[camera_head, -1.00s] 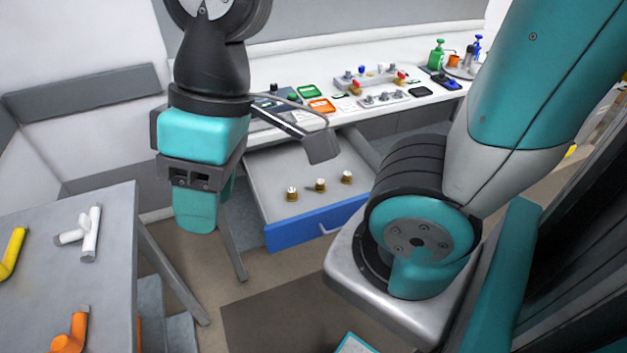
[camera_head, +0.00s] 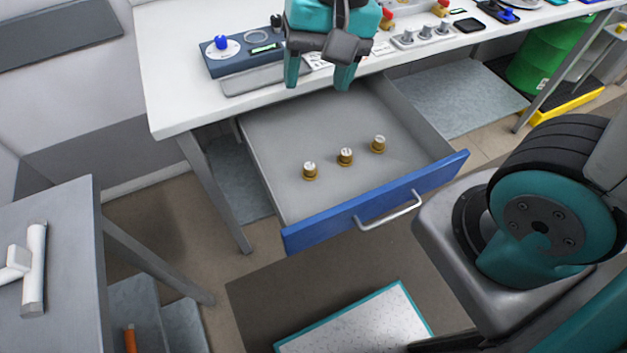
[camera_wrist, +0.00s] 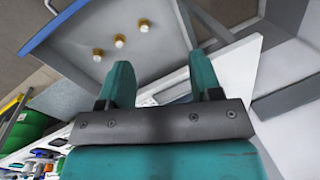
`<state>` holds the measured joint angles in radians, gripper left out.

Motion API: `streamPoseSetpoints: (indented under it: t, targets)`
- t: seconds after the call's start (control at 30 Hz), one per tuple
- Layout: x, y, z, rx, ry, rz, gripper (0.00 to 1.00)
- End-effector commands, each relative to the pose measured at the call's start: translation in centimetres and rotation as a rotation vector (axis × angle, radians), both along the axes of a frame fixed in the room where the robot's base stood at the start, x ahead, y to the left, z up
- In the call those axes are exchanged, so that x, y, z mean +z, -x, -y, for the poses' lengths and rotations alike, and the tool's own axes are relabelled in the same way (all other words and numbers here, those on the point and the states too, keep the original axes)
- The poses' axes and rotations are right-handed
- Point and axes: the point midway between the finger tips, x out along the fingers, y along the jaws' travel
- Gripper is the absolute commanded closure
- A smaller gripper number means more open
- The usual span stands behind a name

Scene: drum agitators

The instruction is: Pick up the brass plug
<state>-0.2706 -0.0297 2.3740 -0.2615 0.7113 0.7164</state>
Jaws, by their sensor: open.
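Three small brass plugs with pale tops stand in a row in an open drawer (camera_head: 262,140): a left one (camera_head: 310,172), a middle one (camera_head: 345,157) and a right one (camera_head: 378,145). In the wrist view they show beyond the fingertips as a left plug (camera_wrist: 97,55), a middle plug (camera_wrist: 119,41) and a right plug (camera_wrist: 144,25). I cannot tell which one the task means. My gripper (camera_head: 320,82) is open and empty, above the drawer's back part at the bench edge. It is apart from all the plugs. Its teal fingers (camera_wrist: 164,84) show in the wrist view.
The drawer's blue front (camera_head: 375,203) with its handle faces me. The white bench (camera_head: 175,75) bears a blue-grey fixture (camera_head: 240,50) and knobs (camera_head: 425,35). A grey table (camera_head: 60,240) with a white pipe piece (camera_head: 33,270) stands left. A green drum (camera_head: 545,65) is at right.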

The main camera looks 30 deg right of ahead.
Motion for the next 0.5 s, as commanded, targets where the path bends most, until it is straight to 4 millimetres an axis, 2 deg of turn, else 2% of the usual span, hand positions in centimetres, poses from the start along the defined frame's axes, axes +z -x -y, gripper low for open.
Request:
streamPoseSetpoints:
  t: [0.03, 0.1, 0.2, 0.3, 0.4, 0.5]
  targets:
    - [-5.1, -1.8, 0.4, -0.162, 0.033, -0.039, 0.42]
    - [-8.6, -3.9, 1.1, -0.392, 0.075, -0.073, 0.42]
    - [-12.6, -6.3, 1.8, -0.671, 0.125, -0.103, 0.42]
    - [-15.4, -7.9, 2.4, -0.873, 0.158, -0.116, 0.42]
    - [-16.8, -8.8, 2.7, -0.991, 0.177, -0.119, 0.42]
    - [-18.0, -9.1, 2.9, -1.038, 0.186, -0.123, 0.42]
